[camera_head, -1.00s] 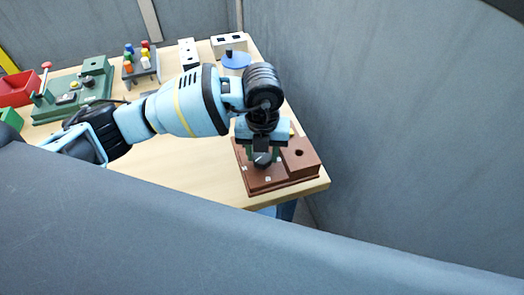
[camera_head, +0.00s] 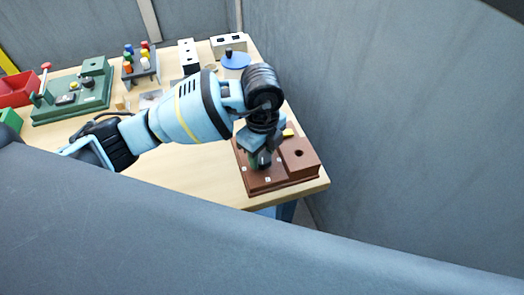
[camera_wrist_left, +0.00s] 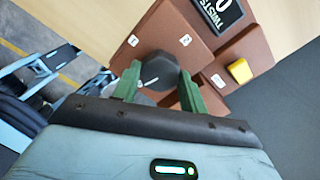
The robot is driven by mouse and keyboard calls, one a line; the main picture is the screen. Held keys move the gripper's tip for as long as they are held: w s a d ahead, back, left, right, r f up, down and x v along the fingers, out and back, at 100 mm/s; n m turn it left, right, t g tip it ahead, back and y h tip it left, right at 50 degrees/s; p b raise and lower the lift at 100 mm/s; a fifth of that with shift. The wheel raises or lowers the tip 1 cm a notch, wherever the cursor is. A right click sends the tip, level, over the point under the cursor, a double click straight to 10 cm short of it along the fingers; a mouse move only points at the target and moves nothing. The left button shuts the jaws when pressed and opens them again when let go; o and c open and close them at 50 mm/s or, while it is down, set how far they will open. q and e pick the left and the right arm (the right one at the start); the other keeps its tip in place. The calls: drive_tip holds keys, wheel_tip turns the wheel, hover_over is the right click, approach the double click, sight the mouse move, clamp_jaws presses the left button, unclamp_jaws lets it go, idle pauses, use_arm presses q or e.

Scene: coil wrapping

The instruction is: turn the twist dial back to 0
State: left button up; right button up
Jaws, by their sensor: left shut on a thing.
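The brown box (camera_head: 302,172) with the twist dial stands at the table's right front corner. In the left wrist view the dial (camera_wrist_left: 157,68) is a dark grey knob with a pale pointer line, and small white number tags (camera_wrist_left: 186,40) surround it. My left gripper (camera_wrist_left: 158,76) is shut on the dial, with one green finger on each side. In the head view the left gripper (camera_head: 259,160) points down over the box and hides most of the dial. A black display (camera_wrist_left: 218,12) on the box reads "0 TWISTS". My right gripper is not in view.
A yellow block-like part (camera_wrist_left: 240,70) sits on the box beside the dial. A blue round piece (camera_head: 236,60), a rack of coloured pegs (camera_head: 141,66), a green fixture (camera_head: 72,97) and a red bin (camera_head: 18,90) stand farther back. A grey wall (camera_head: 400,140) rises to the right.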

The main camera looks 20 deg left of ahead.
sight(262, 156)
use_arm(q)
drive_tip(key=shift+w+r+n, duration=0.1)
drive_tip(key=shift+n, duration=1.2)
drive_tip(key=o, duration=1)
drive_tip(key=shift+c, duration=0.2)
wheel_tip(262, 156, up, 8)
drive_tip(key=shift+f, duration=0.1)
